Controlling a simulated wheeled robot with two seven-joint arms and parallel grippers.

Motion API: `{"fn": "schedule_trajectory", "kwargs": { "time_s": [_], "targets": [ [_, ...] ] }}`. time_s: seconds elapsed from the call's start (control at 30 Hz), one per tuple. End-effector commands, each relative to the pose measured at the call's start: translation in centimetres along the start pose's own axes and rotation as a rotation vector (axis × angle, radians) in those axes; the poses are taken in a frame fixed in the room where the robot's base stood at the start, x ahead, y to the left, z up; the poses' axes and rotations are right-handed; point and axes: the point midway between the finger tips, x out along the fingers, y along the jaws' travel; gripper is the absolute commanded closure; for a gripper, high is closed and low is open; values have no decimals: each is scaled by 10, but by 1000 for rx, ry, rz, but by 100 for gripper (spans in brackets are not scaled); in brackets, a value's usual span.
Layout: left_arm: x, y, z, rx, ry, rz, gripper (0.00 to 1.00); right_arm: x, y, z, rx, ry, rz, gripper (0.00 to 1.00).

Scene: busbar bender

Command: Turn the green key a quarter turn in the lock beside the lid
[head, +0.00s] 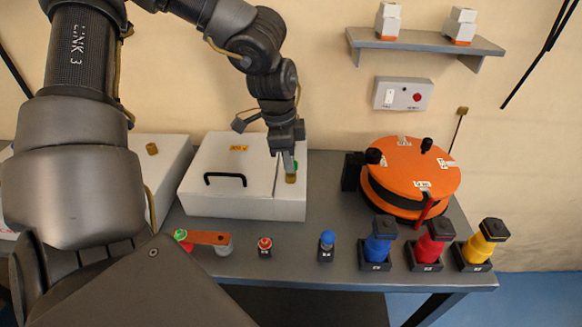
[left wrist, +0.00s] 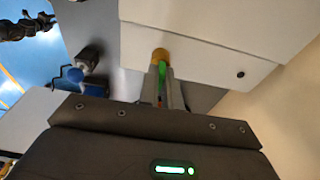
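The white box (head: 245,205) stands on the bench, with its lid (head: 215,160) down and a black handle (head: 225,178) on it. The brass lock (head: 290,178) is beside the lid, on the right part of the box top. It also shows in the left wrist view (left wrist: 160,54). The green key (left wrist: 162,72) is at the lock, between my left gripper's fingers (left wrist: 164,92). In the head view my left gripper (head: 288,160) comes down from above and hides most of the key. Its fingers look closed on the key. My right gripper is not seen.
An orange round device (head: 410,165) with black knobs stands right of the box. Blue, red and yellow bottles (head: 378,245) stand along the front edge, with smaller pieces and an orange strip (head: 208,238) to their left. A shelf (head: 425,42) and a switch box (head: 403,95) are on the wall.

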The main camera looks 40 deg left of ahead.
Motion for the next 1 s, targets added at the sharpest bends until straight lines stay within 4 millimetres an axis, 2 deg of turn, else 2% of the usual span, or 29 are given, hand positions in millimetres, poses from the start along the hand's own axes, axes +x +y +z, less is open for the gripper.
{"fn": "schedule_trajectory", "kwargs": {
  "time_s": [0.17, 0.3, 0.5, 0.87, 1.0],
  "targets": [
    [2, 0, 0, 28, 0, 4, 100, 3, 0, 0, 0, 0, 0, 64],
    [4, -2, 0, 205, 1, 29, 100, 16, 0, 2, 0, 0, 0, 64],
    [2, -3, 0, 450, -1, 66, 100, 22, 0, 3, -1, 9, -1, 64],
    [2, -4, 2, 493, -4, 71, 100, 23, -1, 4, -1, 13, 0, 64],
    [5, -5, 2, 607, -6, 87, 100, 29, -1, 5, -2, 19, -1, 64]
  ]
}}
